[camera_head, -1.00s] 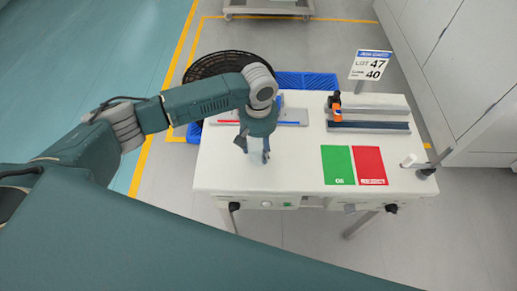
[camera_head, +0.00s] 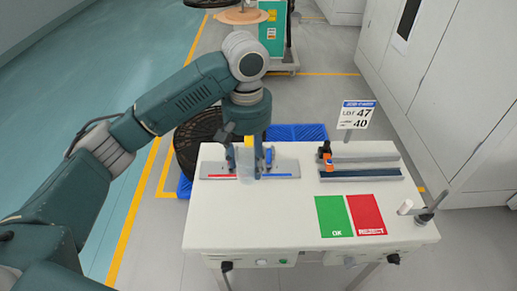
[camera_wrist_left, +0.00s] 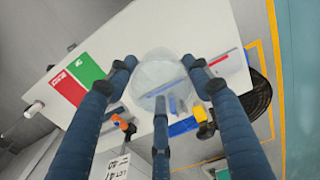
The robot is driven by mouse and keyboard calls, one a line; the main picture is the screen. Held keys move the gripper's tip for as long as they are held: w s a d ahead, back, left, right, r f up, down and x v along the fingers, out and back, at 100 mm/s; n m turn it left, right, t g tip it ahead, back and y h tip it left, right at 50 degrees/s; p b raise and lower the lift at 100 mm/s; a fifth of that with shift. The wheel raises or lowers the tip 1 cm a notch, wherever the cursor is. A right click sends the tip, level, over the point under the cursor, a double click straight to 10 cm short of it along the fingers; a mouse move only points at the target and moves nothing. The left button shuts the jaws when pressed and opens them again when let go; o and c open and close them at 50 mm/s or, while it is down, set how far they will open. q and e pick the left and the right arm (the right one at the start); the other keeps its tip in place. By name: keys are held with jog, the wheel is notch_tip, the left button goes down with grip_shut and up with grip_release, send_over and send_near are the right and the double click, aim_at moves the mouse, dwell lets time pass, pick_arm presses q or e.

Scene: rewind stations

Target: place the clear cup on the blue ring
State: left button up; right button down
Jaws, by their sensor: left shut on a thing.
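My left gripper (camera_head: 250,170) is over the back left of the white table, with its fingers pointing down. It is shut on the clear cup (camera_head: 246,172), which is see-through and faint in the head view. In the left wrist view the clear cup (camera_wrist_left: 158,72) shows as a pale round shape between the fingers (camera_wrist_left: 160,85). Behind the cup lies a grey strip holder (camera_head: 290,170) with a red strip and a blue strip. I cannot make out a blue ring in either view. My right gripper is not in view.
On the white table (camera_head: 260,225) are a green OK mat (camera_head: 333,213), a red reject mat (camera_head: 366,211) and a grey rail (camera_head: 375,174) with an orange-and-black tool (camera_head: 326,155). A sign (camera_head: 356,114) stands behind. The table's front left is clear.

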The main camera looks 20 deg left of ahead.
pick_arm(q)
jog(key=shift+r, duration=0.3)
jog(key=shift+s+a, duration=0.2)
jog(key=shift+s, duration=0.1)
jog(key=s+a+f+m, duration=0.1)
jog(key=s, duration=0.5)
jog(key=s+a+m+b, duration=0.1)
jog(key=s+a+m, duration=0.1)
jog(key=s, duration=0.5)
jog(key=shift+s+a+f, duration=0.2)
jog(key=shift+a+f, duration=0.1)
jog(key=shift+f, duration=0.05)
